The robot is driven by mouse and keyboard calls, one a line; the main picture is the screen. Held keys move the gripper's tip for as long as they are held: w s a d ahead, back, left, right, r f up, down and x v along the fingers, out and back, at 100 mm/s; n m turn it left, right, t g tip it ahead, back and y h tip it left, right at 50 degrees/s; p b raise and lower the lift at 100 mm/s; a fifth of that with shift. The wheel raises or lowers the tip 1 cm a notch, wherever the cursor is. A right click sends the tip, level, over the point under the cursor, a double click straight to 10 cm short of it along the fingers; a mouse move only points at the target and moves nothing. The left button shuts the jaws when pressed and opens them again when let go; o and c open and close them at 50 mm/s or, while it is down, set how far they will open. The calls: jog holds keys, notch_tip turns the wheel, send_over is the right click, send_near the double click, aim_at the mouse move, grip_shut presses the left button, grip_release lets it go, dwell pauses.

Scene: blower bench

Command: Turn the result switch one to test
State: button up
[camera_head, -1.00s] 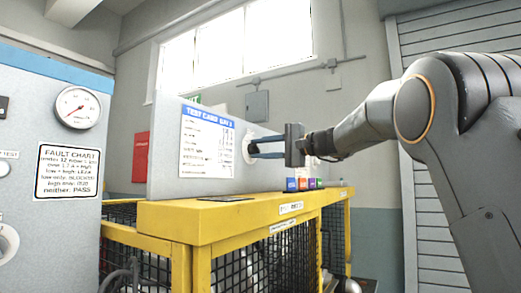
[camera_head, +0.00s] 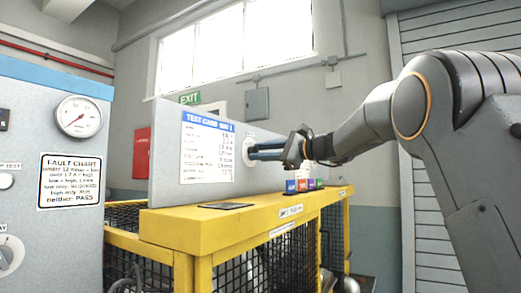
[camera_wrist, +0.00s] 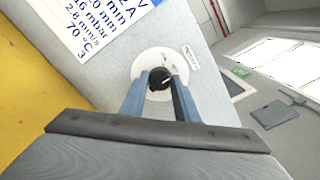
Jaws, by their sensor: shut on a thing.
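The result switch is a round white plate (camera_wrist: 166,66) with a black knob (camera_wrist: 159,79) on the grey upright panel, right of the test card. In the head view the switch plate (camera_head: 248,151) is seen edge-on, its knob hidden by my fingers. My gripper (camera_head: 254,152) reaches to it from the right; its blue fingers (camera_wrist: 160,92) are shut on the knob, one on either side. A white line shows on the knob. A small label (camera_wrist: 190,56) sits beside the plate, its words too small to read.
The test card (camera_head: 207,147) is on the panel (camera_head: 166,150). Below is a yellow bench top (camera_head: 200,228) with a dark flat plate (camera_head: 226,206) and several coloured blocks (camera_head: 302,185). A fault chart (camera_head: 71,181) and gauge (camera_head: 79,116) are at left.

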jog(key=shift+m, duration=0.4)
jog(key=o, duration=1)
jog(key=shift+o, duration=0.2)
jog(key=b+v, duration=0.2)
jog(key=v, duration=0.5)
jog(key=shift+s+d, duration=0.2)
jog(key=shift+d, duration=0.15)
